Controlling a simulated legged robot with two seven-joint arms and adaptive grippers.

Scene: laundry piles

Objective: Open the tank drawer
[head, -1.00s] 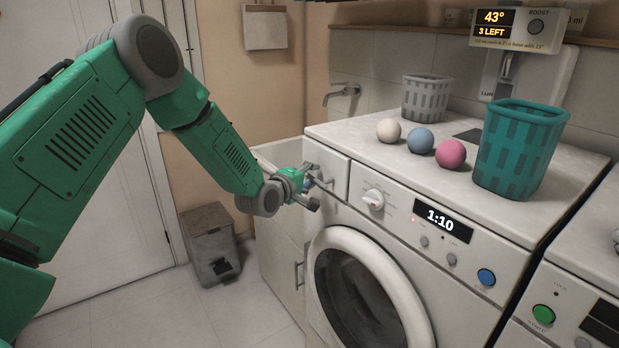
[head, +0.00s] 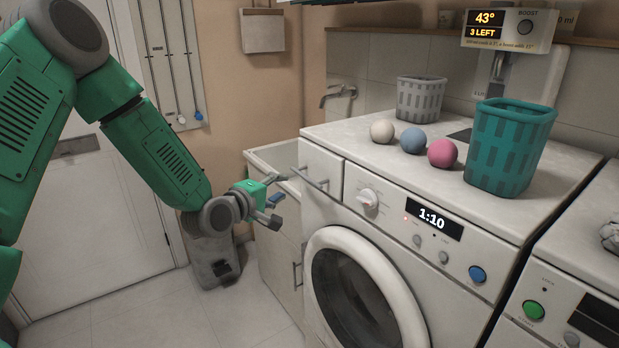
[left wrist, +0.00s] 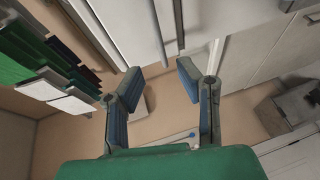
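The tank drawer (head: 320,200) is the pale panel at the upper left of the washing machine front (head: 440,270). It looks flush with the machine. Its grey bar handle (head: 311,180) runs across the top part of the panel. My left gripper (head: 277,200) is open and empty, to the left of the handle and apart from it. In the left wrist view my gripper (left wrist: 162,70) shows two spread fingers with nothing between them. Pale panels and a grey bar (left wrist: 158,30) lie beyond the fingertips; I cannot tell which handle it is. My right gripper is out of view.
A sink cabinet (head: 272,255) stands left of the machine, close below my gripper. A grey bin (head: 212,262) stands on the floor behind my arm. Three balls (head: 412,141), a teal basket (head: 510,145) and a grey basket (head: 421,98) sit on the machine top.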

